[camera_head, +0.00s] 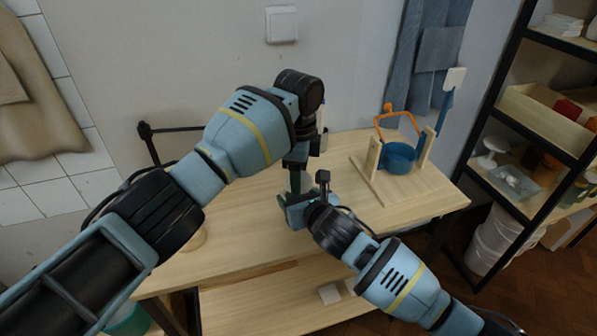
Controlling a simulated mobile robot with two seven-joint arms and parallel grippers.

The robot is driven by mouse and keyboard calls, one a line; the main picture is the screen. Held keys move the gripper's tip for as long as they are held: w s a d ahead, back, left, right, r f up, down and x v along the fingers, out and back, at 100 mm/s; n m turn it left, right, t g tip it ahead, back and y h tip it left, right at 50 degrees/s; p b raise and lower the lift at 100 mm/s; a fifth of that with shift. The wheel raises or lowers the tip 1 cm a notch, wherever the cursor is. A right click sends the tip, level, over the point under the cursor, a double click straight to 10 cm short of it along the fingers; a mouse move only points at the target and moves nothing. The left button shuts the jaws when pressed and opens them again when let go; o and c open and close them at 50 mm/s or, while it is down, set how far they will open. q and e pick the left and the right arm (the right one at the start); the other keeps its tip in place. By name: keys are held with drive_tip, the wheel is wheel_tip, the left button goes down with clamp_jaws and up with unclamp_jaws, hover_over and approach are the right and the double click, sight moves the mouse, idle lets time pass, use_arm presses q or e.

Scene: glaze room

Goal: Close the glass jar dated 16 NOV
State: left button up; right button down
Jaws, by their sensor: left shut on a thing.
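My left gripper (296,160) points down over the middle of the table. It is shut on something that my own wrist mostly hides. My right gripper (292,208) comes in from the lower right and sits just below it, close to the table top. Whether its fingers are open or shut does not show. A small greenish, glass-like patch (300,181) shows between the two grippers and may be part of a jar. No date label can be read. A pale cup-like thing (325,138) is partly hidden behind my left wrist.
The wooden table (245,217) has free room at front left. A wooden stand (374,158) with a blue pot (399,160) and orange handle is at right. A pale round thing (194,241) is half hidden by my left arm. A black-framed shelf (541,112) stands far right.

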use_arm(q)
drive_tip(key=m, duration=0.7)
use_arm(e)
drive_tip(key=shift+f, duration=0.1)
use_arm(q)
drive_tip(key=o, duration=1.2)
drive_tip(key=shift+c, duration=0.2)
wheel_tip(320, 180, up, 12)
use_arm(e)
drive_tip(key=shift+c, duration=1.2)
unclamp_jaws()
